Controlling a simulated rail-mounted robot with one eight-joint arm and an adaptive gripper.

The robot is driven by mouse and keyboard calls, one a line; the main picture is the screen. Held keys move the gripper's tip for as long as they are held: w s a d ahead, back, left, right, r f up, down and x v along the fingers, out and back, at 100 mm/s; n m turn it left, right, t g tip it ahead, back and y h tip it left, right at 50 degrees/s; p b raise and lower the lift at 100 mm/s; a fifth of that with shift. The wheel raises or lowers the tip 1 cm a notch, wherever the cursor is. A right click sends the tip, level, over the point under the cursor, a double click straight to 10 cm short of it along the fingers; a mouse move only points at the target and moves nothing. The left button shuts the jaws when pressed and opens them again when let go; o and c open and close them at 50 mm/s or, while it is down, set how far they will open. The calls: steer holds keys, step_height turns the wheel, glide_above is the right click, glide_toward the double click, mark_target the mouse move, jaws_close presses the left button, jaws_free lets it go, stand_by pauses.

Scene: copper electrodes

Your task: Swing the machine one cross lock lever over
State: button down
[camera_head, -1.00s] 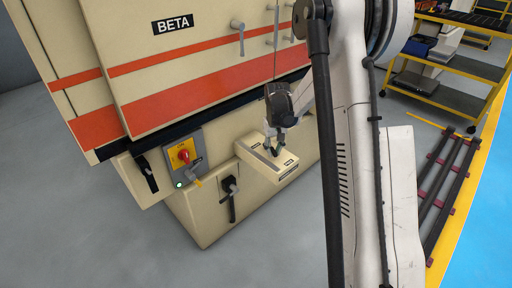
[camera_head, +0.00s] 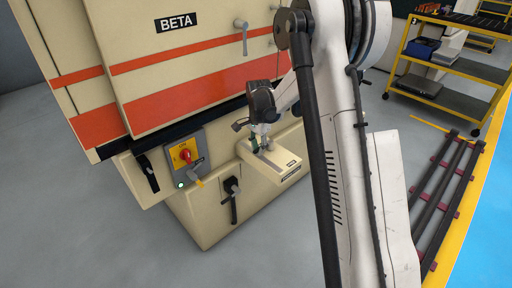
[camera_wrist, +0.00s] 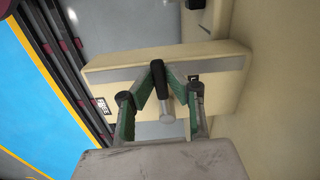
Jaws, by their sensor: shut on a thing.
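A lever with a black grip and a silver metal end (camera_wrist: 166,118) stands on a cream box. The box (camera_head: 285,175) juts from the front of the cream machine marked BETA (camera_head: 176,22), and a grey slot strip (camera_wrist: 120,75) runs along it. My gripper (camera_head: 260,146) is over the left part of this box in the head view. In the wrist view its green fingers (camera_wrist: 158,75) come together around the black grip and are shut on it. The fingers hide the lever in the head view.
A red rotary switch (camera_head: 184,155) on a yellow plate, a black handle (camera_head: 233,195) and another black handle (camera_head: 149,175) are left of the box. A grey lever (camera_head: 243,38) is on the panel above. A yellow cart (camera_head: 440,70) and floor rails (camera_head: 450,200) are at right.

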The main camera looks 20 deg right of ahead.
steer(key=c, duration=1.7)
jaws_free()
steer(key=shift+w, duration=0.1)
steer(key=shift+c, duration=0.2)
steer(key=shift+r+p, duration=1.75)
steer(key=shift+r, duration=1.35)
step_height(320, 180, up, 12)
